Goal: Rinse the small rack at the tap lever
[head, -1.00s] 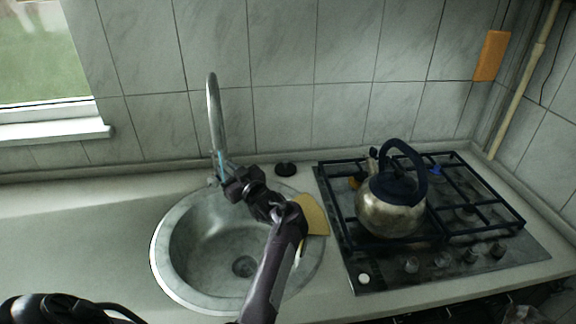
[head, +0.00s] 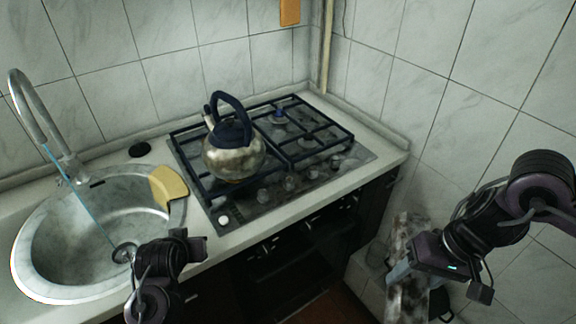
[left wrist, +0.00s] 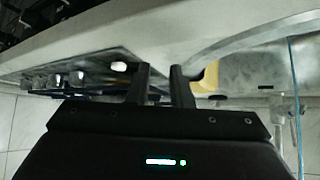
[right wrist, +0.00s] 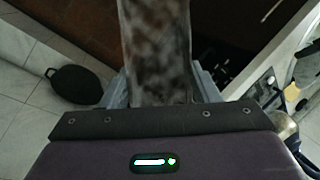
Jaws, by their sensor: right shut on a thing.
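My right gripper (head: 405,270) is shut on a mottled grey-brown piece (head: 408,240), apparently the small rack, low at the right, past the stove end of the counter. The right wrist view shows the piece (right wrist: 157,50) upright between the fingers (right wrist: 155,90). My left gripper (head: 200,246) is empty over the sink's front edge; its fingers (left wrist: 162,85) stand a little apart. The curved metal tap (head: 40,115) stands behind the round sink (head: 45,265). A thin pale-blue line, like running water, slants to the drain. I cannot make out the tap lever.
A yellow board or cloth (head: 168,186) lies on the sink's right rim. A kettle (head: 233,158) stands on the hob (head: 300,180). A black round object (right wrist: 80,83) is on the tiled floor. The counter front and dark cabinet lie between my arms.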

